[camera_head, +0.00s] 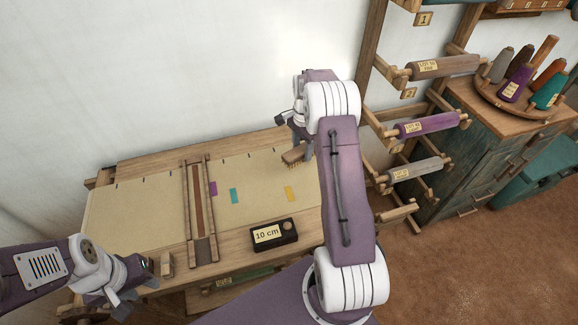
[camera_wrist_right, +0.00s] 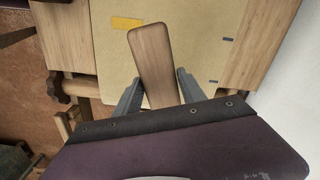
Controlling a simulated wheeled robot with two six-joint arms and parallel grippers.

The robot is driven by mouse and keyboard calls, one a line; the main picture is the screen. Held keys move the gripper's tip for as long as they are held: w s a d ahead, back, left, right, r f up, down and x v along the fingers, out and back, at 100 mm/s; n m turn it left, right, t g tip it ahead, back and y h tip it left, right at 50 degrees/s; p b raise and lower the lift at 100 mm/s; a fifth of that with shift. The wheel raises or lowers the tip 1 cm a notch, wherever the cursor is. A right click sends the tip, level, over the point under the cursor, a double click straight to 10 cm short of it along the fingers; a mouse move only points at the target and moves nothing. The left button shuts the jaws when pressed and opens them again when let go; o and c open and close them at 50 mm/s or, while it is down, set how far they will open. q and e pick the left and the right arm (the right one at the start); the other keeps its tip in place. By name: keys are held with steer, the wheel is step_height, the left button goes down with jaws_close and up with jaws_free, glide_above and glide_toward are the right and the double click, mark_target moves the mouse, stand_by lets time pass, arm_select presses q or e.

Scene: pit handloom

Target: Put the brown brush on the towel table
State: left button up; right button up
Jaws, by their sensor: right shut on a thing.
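The brown brush (camera_head: 293,155) has a wooden back and pale bristles that face down in the head view. My right gripper (camera_head: 301,140) is shut on it above the right part of the cream cloth (camera_head: 130,208). In the right wrist view the brush (camera_wrist_right: 152,55) lies between the two grey fingers. The cloth is stretched over a wooden loom table (camera_head: 232,245); no separate towel table can be told apart. My left gripper (camera_head: 143,283) is low at the table's front left, and its jaw opening is too small to make out.
A wooden bar frame (camera_head: 200,210) crosses the cloth. A black box marked "10 cm" (camera_head: 273,235) sits on the front edge. Purple, teal and yellow patches lie on the cloth. A roller rack (camera_head: 430,126) and a cabinet with yarn cones (camera_head: 510,125) stand to the right.

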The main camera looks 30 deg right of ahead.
steer(key=shift+w+d+r, duration=0.1)
steer(key=shift+d+r, duration=0.35)
steer(key=shift+d, duration=0.2)
steer(key=shift+w+d+r, duration=0.1)
steer(key=shift+d+r, duration=0.35)
steer(key=shift+d, duration=0.2)
